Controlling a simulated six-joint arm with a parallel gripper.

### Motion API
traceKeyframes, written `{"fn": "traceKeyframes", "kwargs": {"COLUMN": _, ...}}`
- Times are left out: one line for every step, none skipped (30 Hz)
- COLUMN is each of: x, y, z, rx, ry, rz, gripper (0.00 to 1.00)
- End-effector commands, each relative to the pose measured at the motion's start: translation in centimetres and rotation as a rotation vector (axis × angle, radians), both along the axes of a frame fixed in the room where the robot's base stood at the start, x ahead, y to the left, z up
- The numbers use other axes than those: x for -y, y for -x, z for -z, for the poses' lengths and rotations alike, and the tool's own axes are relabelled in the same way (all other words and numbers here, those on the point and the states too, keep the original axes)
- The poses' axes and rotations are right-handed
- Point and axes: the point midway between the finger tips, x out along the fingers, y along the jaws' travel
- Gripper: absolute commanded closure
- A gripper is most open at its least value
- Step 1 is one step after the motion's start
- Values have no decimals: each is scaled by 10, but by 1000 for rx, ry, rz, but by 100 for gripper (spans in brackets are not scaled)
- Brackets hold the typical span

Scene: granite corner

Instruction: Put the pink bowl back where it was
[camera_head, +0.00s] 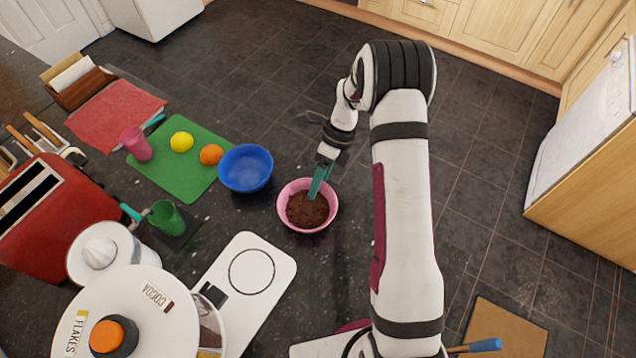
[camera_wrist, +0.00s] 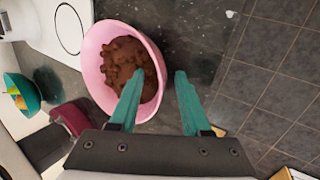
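The pink bowl (camera_head: 284,208) stands upright on the dark speckled counter and holds brown granules (camera_head: 307,209). It also shows in the wrist view (camera_wrist: 92,66), left of centre. My gripper (camera_head: 317,190) is over the bowl's far rim. In the wrist view its teal fingers (camera_wrist: 160,73) are spread apart. The left finger overlaps the bowl's inside and the right finger lies outside it, with the rim in the gap. I cannot tell whether either finger touches the bowl.
A white scale (camera_head: 268,257) with a circle outline lies left of and nearer than the bowl. A blue bowl (camera_head: 246,168) stands to the left, by a green board (camera_head: 170,184) with yellow and orange fruit. A white lidded container (camera_head: 150,325) stands in front. The counter edge lies right of the bowl.

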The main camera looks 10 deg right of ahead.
Motion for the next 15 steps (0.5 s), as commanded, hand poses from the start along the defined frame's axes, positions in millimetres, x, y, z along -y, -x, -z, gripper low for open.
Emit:
{"fn": "traceKeyframes", "kwargs": {"x": 0, "y": 0, "z": 0, "rx": 0, "ry": 0, "rz": 0, "gripper": 52}}
{"fn": "traceKeyframes", "kwargs": {"x": 0, "y": 0, "z": 0, "rx": 0, "ry": 0, "rz": 0, "gripper": 52}}
{"fn": "traceKeyframes", "kwargs": {"x": 0, "y": 0, "z": 0, "rx": 0, "ry": 0, "rz": 0, "gripper": 52}}
{"fn": "traceKeyframes", "kwargs": {"x": 0, "y": 0, "z": 0, "rx": 0, "ry": 0, "rz": 0, "gripper": 52}}
{"fn": "traceKeyframes", "kwargs": {"x": 0, "y": 0, "z": -1, "rx": 1, "ry": 1, "rz": 0, "gripper": 52}}
{"fn": "traceKeyframes", "kwargs": {"x": 1, "y": -1, "z": -4, "rx": 1, "ry": 0, "rz": 1, "gripper": 52}}
{"fn": "traceKeyframes", "kwargs": {"x": 2, "y": -2, "z": -8, "rx": 2, "ry": -1, "rz": 1, "gripper": 52}}
{"fn": "traceKeyframes", "kwargs": {"x": 5, "y": -4, "z": -13, "rx": 4, "ry": 0, "rz": 0, "gripper": 52}}
{"fn": "traceKeyframes", "kwargs": {"x": 9, "y": -8, "z": -22, "rx": 5, "ry": 0, "rz": 1, "gripper": 52}}
{"fn": "traceKeyframes", "kwargs": {"x": 12, "y": -10, "z": -29, "rx": 4, "ry": 1, "rz": 1, "gripper": 52}}
{"fn": "traceKeyframes", "kwargs": {"x": 15, "y": -13, "z": -37, "rx": 6, "ry": 1, "rz": 1, "gripper": 52}}
{"fn": "traceKeyframes", "kwargs": {"x": 20, "y": -16, "z": -48, "rx": 6, "ry": 2, "rz": 1, "gripper": 52}}
{"fn": "traceKeyframes", "kwargs": {"x": 23, "y": -18, "z": -56, "rx": 5, "ry": 2, "rz": 1, "gripper": 52}}
{"fn": "traceKeyframes", "kwargs": {"x": 26, "y": -21, "z": -63, "rx": 5, "ry": 2, "rz": 1, "gripper": 52}}
{"fn": "traceKeyframes", "kwargs": {"x": 30, "y": -24, "z": -73, "rx": 4, "ry": 2, "rz": 0, "gripper": 52}}
